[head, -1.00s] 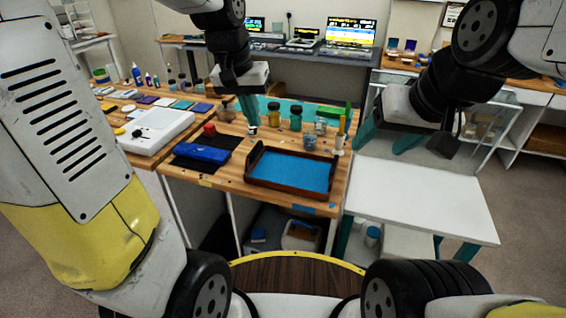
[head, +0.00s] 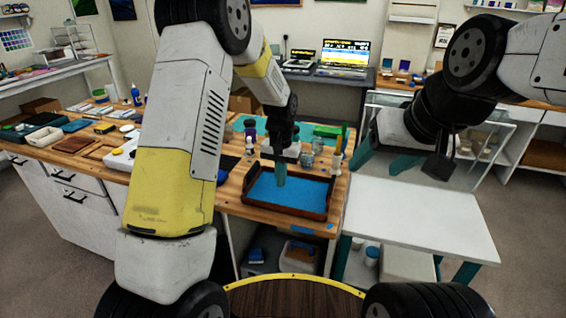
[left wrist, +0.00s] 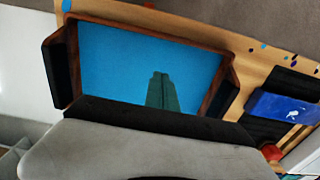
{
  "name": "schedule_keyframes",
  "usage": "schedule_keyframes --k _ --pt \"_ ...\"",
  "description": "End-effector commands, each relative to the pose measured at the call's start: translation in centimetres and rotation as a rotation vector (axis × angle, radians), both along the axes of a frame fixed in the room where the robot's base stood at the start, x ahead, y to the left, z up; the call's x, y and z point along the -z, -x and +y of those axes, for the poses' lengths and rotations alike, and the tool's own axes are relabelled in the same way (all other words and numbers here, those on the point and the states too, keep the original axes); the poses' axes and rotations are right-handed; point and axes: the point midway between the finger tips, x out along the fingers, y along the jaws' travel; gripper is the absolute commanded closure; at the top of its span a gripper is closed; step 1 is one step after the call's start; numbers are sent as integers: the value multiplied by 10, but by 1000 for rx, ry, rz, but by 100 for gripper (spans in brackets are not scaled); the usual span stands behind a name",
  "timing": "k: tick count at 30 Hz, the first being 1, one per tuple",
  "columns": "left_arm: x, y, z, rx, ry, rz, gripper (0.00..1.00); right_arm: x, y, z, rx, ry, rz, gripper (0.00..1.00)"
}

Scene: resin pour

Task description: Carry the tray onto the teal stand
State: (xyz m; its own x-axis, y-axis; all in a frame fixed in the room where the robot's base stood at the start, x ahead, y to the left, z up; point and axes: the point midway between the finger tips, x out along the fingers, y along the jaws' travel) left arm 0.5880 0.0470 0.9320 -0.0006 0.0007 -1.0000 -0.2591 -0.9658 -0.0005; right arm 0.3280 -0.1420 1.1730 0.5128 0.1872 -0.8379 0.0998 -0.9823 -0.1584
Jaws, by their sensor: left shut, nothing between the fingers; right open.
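The tray (head: 285,211) is a dark brown frame with a blue floor, on the wooden bench near its right front corner. It also shows in the left wrist view (left wrist: 120,60), with dark raised ends. My left gripper (head: 281,180) is over the tray, its teal fingers shut and empty, pointing down at the blue floor; I cannot tell whether they touch it. The fingers also show in the left wrist view (left wrist: 161,88). The teal stand (head: 425,215) has a bare white top and teal legs, right of the bench. My right gripper (head: 388,158) is open and empty above the stand's back part.
Bottles and cups (head: 308,155) stand just behind the tray. In the left wrist view a blue item (left wrist: 285,108) lies on a black mat beside the tray, with a red object (left wrist: 272,152) nearby. My left arm hides part of the bench. The stand's top is clear.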

Motion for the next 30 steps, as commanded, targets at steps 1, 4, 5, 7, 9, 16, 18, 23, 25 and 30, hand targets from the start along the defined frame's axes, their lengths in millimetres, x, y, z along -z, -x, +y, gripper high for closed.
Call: schedule_keyframes --k 1,4,5,7,9,16,18,23,25,30 --pt "13 1 1 0 -2 6 100 0 0 0 0 0 0 37" --pt "34 1 0 0 -1 4 100 0 0 0 0 0 0 37" --pt "40 1 0 0 -1 4 100 0 0 0 0 0 0 37" --pt "43 8 2 0 0 1 100 0 0 0 0 0 0 37" --pt "42 19 5 0 1 0 100 0 0 0 0 0 0 37" --pt "42 38 10 0 1 1 100 0 0 0 0 0 0 37" --pt "42 39 10 0 0 0 100 0 0 0 0 0 0 37" --pt "42 39 10 0 0 0 100 0 0 0 0 0 0 37" --pt "42 39 10 0 0 0 100 0 0 0 0 0 0 37" --pt "42 39 10 0 0 0 100 0 0 0 0 0 0 37"
